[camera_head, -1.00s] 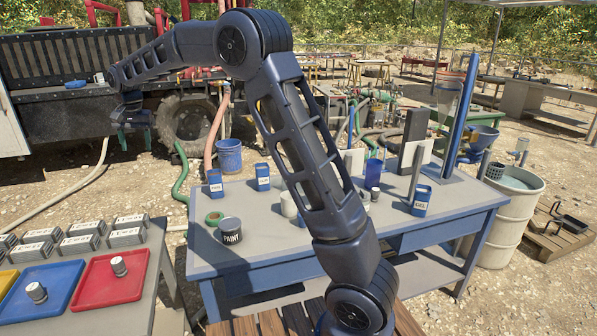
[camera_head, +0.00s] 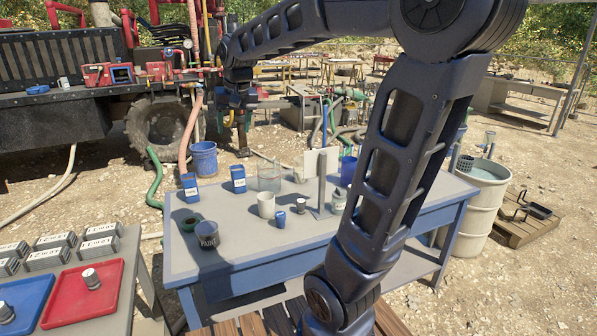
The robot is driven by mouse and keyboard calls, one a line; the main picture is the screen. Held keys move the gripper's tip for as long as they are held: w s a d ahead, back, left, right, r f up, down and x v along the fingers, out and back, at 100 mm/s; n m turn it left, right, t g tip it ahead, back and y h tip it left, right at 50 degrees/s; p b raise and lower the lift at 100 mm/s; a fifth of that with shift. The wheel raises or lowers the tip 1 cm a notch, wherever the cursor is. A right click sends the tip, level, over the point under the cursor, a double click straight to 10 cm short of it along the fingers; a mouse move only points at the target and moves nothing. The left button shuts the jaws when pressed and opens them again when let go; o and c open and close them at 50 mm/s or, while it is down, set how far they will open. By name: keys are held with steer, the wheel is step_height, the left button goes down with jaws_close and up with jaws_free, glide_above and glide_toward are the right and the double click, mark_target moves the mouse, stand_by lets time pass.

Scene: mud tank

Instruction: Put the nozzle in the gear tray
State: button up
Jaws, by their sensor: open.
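No nozzle or gear tray can be told for certain. A red tray (camera_head: 56,303) on the grey table at lower left holds a small metal cylindrical piece (camera_head: 91,279). A blue tray (camera_head: 38,288), cut by the left edge, holds a similar metal piece (camera_head: 6,312). These pieces are too small to name surely. My gripper (camera_head: 237,140) hangs fingers down beyond the blue workbench, in front of the truck's right end. It is open. It is far from both trays, and nothing clear shows between its fingers.
The blue workbench (camera_head: 225,262) carries a paint can (camera_head: 207,235), blue boxes (camera_head: 190,188), a white mug (camera_head: 266,205) and a glass beaker (camera_head: 269,178). Several labelled metal blocks (camera_head: 54,244) stand behind the trays. The truck bed (camera_head: 45,100) holds red boxes. A blue bucket (camera_head: 204,158) stands on the ground.

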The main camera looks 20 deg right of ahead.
steer(key=s+d+f, duration=0.4)
steer(key=s+d, duration=0.2)
steer(key=s, duration=0.3)
steer(key=s+d+f+t+h, duration=0.1)
steer(key=s+d+f, duration=0.4)
steer(key=s, duration=0.4)
steer(key=shift+s+d, duration=0.2)
steer(key=shift+d, duration=0.45)
